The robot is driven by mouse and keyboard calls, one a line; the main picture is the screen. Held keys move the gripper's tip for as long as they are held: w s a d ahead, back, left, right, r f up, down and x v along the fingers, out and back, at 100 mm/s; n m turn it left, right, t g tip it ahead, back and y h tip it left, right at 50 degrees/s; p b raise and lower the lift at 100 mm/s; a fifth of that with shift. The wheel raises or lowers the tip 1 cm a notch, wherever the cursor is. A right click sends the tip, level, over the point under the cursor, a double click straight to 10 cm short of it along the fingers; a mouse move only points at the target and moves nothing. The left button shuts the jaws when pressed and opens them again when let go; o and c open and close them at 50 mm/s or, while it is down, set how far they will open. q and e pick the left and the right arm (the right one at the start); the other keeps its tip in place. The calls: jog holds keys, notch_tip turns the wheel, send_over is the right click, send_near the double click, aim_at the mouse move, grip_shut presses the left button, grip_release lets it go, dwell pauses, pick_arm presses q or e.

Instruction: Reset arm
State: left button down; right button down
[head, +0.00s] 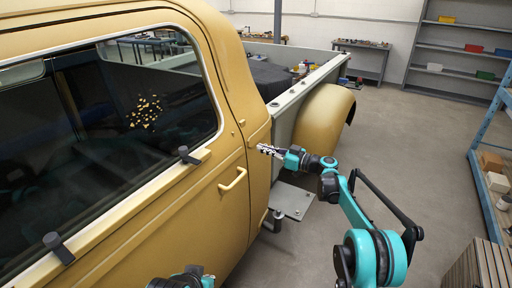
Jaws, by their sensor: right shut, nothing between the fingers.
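My right arm reaches up from the lower right, and its gripper (268,150) points left at the yellow truck (215,235). The gripper is shut and empty. Its tip is close to the truck's side behind the door; I cannot tell whether it touches. A teal and black part of my own body shows at the bottom edge. My left gripper is not in view.
The door handle (233,179) and a grey step plate (290,200) are near the right arm. A blue shelf rack (481,180) with boxes stands at the right. A workbench (362,58) and wall shelves (455,47) are at the back. Grey floor (410,135) lies clear between.

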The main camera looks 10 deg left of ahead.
jog(key=v, duration=0.7)
jog(key=s+d+f+m+h+b, duration=0.1)
jog(key=s+d+m+h, duration=0.3)
jog(key=s, duration=0.7)
jog(key=s+d+m+h+b, duration=0.15)
jog(key=s+m+h, duration=0.3)
jog(key=s, duration=0.75)
jog(key=s+d+f+m+h, duration=0.1)
jog(key=s+d+f+h, duration=0.1)
jog(key=s+d+f, duration=0.2)
jog(key=s+d+f+m+h, duration=0.2)
jog(key=s+d+f+h, duration=0.1)
jog(key=s, duration=0.7)
jog(key=s+d+f+m+h+b, duration=0.1)
jog(key=s+d+f+m+h, duration=0.1)
jog(key=s+d+f, duration=0.3)
jog(key=s+d+h, duration=0.1)
jog(key=s+d, duration=0.1)
jog(key=shift+s+d+f, duration=0.15)
jog(key=shift+s+d, duration=0.1)
jog(key=shift+s, duration=0.1)
